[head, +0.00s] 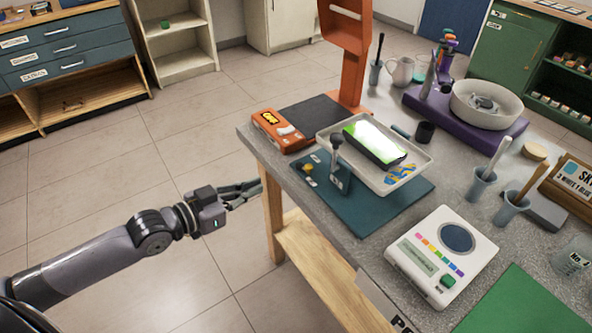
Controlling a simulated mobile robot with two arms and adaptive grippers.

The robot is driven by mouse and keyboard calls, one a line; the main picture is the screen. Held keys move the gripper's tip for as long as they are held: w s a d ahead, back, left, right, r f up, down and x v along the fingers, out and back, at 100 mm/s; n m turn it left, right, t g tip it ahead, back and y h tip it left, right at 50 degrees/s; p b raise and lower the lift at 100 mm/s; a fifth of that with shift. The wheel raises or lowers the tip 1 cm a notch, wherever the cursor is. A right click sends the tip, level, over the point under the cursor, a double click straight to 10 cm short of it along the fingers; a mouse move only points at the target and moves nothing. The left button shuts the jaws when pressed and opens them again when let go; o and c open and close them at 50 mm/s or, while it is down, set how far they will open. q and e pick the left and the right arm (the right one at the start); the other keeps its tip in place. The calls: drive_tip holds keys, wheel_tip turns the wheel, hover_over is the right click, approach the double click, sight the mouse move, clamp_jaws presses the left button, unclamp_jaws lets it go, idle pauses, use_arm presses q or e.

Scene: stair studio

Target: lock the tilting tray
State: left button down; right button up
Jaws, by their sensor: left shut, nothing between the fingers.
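The white tilting tray (366,177) stands on a dark teal base (385,213) near the left edge of the grey worktop. A black device with a bright green top (373,143) and a blue-and-yellow item (401,173) lie in it. A lever with a dark round knob (337,141) stands upright at the tray's near left side, on a blue-grey bracket (340,180). A small yellow knob (308,168) sits on the base left of it. My left gripper (259,188) is shut and empty, left of the worktop and apart from the tray. My right gripper is out of view.
An orange box (279,131) and a tall orange stand (352,75) are behind the tray. A white button device (442,258) is in front. A purple base (465,118) with a white bowl, and several cups, fill the right. Floor left of the worktop is clear.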

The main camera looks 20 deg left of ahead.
sight(305, 167)
use_arm(q)
drive_tip(key=x, duration=1.3)
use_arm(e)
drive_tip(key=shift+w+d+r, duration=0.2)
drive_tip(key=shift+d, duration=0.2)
use_arm(q)
drive_tip(key=shift+d+r+p, duration=0.1)
drive_tip(key=shift+p, duration=0.2)
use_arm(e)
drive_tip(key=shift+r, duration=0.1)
